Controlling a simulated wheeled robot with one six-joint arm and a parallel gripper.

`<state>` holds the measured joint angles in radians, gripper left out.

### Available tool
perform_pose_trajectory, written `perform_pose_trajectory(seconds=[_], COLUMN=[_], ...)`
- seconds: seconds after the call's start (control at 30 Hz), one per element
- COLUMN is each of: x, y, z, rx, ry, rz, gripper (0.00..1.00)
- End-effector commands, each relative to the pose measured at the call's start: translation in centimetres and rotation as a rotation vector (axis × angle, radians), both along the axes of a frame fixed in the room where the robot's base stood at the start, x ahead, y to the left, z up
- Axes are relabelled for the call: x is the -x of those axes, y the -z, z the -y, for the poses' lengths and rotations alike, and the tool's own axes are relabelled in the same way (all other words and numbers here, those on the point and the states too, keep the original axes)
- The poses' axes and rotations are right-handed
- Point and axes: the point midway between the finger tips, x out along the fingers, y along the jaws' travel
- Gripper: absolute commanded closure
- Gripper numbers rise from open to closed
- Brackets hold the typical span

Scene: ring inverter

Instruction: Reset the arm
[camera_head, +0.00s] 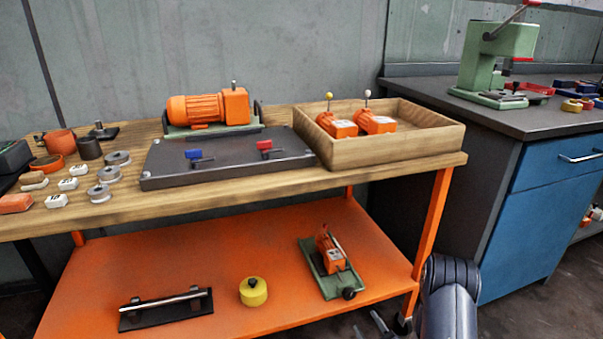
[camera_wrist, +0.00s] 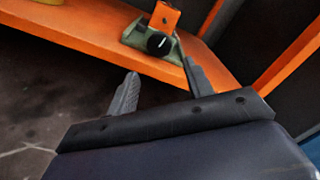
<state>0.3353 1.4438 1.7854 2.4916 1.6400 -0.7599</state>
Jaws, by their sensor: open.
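My gripper (camera_wrist: 160,88) is open in the wrist view, with its two dark fingers apart and nothing between them. It points toward the front edge of the orange lower shelf (camera_wrist: 100,45). A green-based orange device with a black knob (camera_wrist: 158,43) stands on that shelf just beyond the fingertips, apart from them as far as I can tell. In the head view my arm (camera_head: 448,300) is at the lower right, in front of the bench's right leg. The gripper fingers are barely visible there near the bottom edge.
The wooden bench top (camera_head: 230,195) holds a dark panel (camera_head: 225,165), an orange motor (camera_head: 205,108) and a wooden tray (camera_head: 400,150) with two orange devices. A yellow knobbed weight (camera_head: 253,291) sits on the shelf. A blue cabinet (camera_head: 535,210) stands right of my arm.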

Motion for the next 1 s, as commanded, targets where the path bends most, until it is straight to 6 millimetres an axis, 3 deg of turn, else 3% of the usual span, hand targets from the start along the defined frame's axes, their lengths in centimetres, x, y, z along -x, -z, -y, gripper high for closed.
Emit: perform_pose_trajectory(seconds=[0.47, 1.0], x=[-9.4, -9.0], y=[0.3, 0.0], z=[-3.3, -3.0], rx=[-0.003, -0.425], ry=[-0.004, -0.002], rz=[0.004, -0.138], gripper=[0.51, 0.51])
